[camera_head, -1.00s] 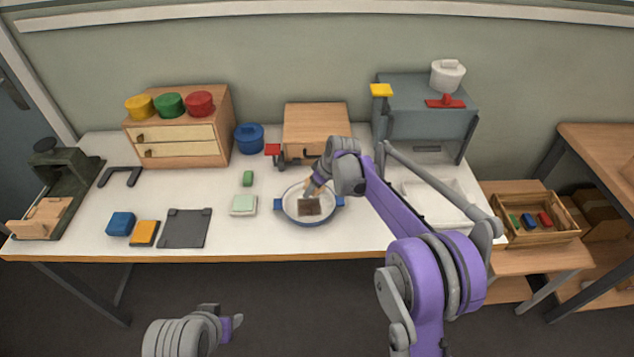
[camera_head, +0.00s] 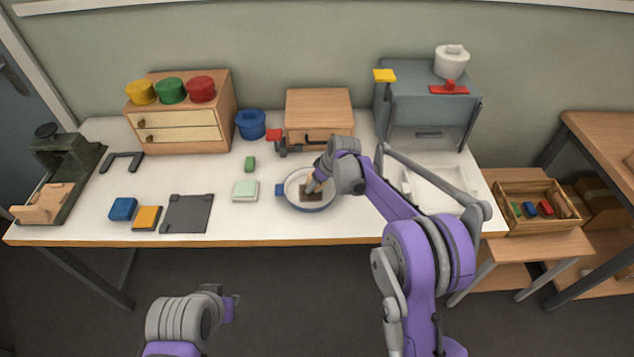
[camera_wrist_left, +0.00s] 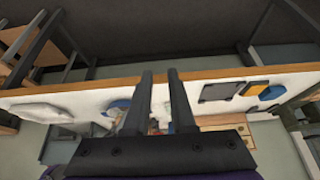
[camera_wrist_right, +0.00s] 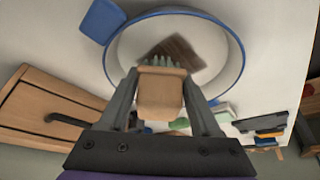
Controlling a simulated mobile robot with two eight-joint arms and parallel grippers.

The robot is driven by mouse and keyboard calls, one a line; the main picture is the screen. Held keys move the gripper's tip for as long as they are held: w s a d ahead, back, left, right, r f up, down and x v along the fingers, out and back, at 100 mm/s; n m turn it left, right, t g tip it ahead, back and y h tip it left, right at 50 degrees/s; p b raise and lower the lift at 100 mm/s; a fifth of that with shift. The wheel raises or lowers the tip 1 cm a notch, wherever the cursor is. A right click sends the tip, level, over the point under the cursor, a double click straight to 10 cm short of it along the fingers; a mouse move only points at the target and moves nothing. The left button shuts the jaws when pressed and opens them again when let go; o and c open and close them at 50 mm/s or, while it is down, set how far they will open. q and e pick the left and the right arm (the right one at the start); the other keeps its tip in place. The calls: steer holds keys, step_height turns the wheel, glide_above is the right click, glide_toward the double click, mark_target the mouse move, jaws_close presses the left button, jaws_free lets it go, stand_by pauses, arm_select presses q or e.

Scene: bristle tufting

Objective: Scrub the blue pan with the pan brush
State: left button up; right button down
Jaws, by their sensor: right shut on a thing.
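The blue pan (camera_head: 308,209) has a white inside, a blue rim and a blue tab handle. It sits near the table's front edge, and in the right wrist view its rim (camera_wrist_right: 107,62) fills the upper middle. A dark brown patch (camera_wrist_right: 178,52) lies on its floor. My right gripper (camera_head: 318,178) is over the pan, shut on the wooden pan brush (camera_wrist_right: 160,95). Pale bristles point to the pan floor beside the patch; whether they touch is unclear. My left gripper (camera_head: 235,302) is empty before the table, its fingers (camera_wrist_left: 161,75) parallel with a narrow gap.
Left of the pan are a pale green block (camera_head: 245,191), a green block (camera_head: 250,163) and a dark grey plate (camera_head: 187,214). Behind it stand a blue pot (camera_head: 250,125) and a wooden box (camera_head: 319,108). A white tray (camera_head: 440,190) lies to the right.

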arm_select(q)
steer(key=shift+m+g, duration=0.3)
steer(key=shift+m, duration=0.4)
steer(key=w+r, duration=0.1)
steer(key=w, duration=0.2)
steer(key=w+r, duration=0.2)
steer(key=w, duration=0.1)
steer(key=w+d+r, duration=0.1)
steer(key=w, duration=0.2)
steer(key=shift+w+r, duration=0.1)
steer(key=shift+r, duration=0.2)
jaws_close()
steer(key=w+d+m+g+h, duration=0.1)
steer(key=w+d+m, duration=0.25)
steer(key=w, duration=1.65)
steer(key=shift+m+g+h, duration=0.3)
steer(key=shift+m+g, duration=0.1)
steer(key=shift+m, duration=0.15)
steer(key=w+d+f, duration=0.1)
steer(key=w+f, duration=0.1)
steer(key=w, duration=0.1)
steer(key=w+f, duration=0.2)
steer(key=w, duration=0.1)
steer(key=w+d+f, duration=0.1)
steer(key=w+f, duration=0.1)
steer(key=w, duration=0.1)
steer(key=shift+w+d+f, duration=0.15)
steer(key=shift+w+d, duration=0.15)
steer(key=shift+w, duration=0.05)
steer(key=shift+f, duration=2.4)
